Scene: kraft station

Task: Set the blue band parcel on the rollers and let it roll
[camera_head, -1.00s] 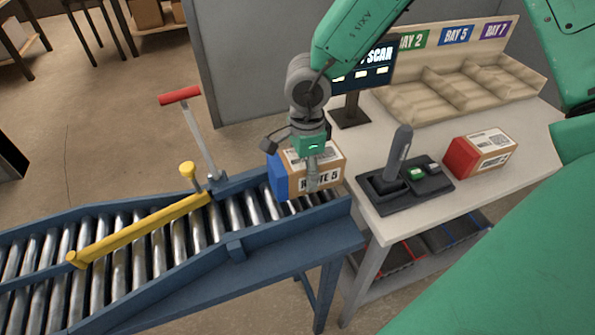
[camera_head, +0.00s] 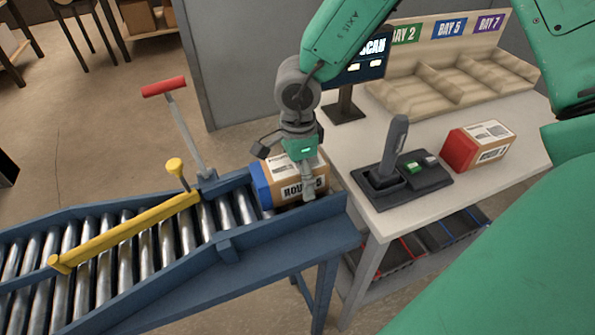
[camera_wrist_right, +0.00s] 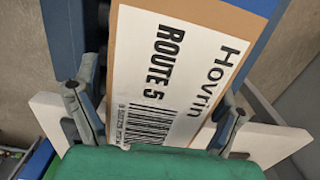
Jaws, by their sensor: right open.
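The blue band parcel (camera_head: 277,190), a brown box with a blue end and a "ROUTE 5" label, sits low between the rails at the right end of the roller conveyor (camera_head: 230,247). It appears to rest on the rollers, though its underside is hidden. My right gripper (camera_head: 287,172) is open around the parcel, with one finger down its near side. The right wrist view shows the parcel's white label (camera_wrist_right: 170,80) between the two spread fingers (camera_wrist_right: 157,115). I cannot tell whether the fingers touch it. My left gripper is not in view.
A yellow bar (camera_head: 125,233) lies across the rollers left of the parcel, beside a red-handled lever (camera_head: 180,115). The table (camera_head: 358,150) at right holds a scan screen (camera_head: 362,68), a black control box (camera_head: 425,185), a red-ended parcel (camera_head: 482,147) and bay trays (camera_head: 450,85).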

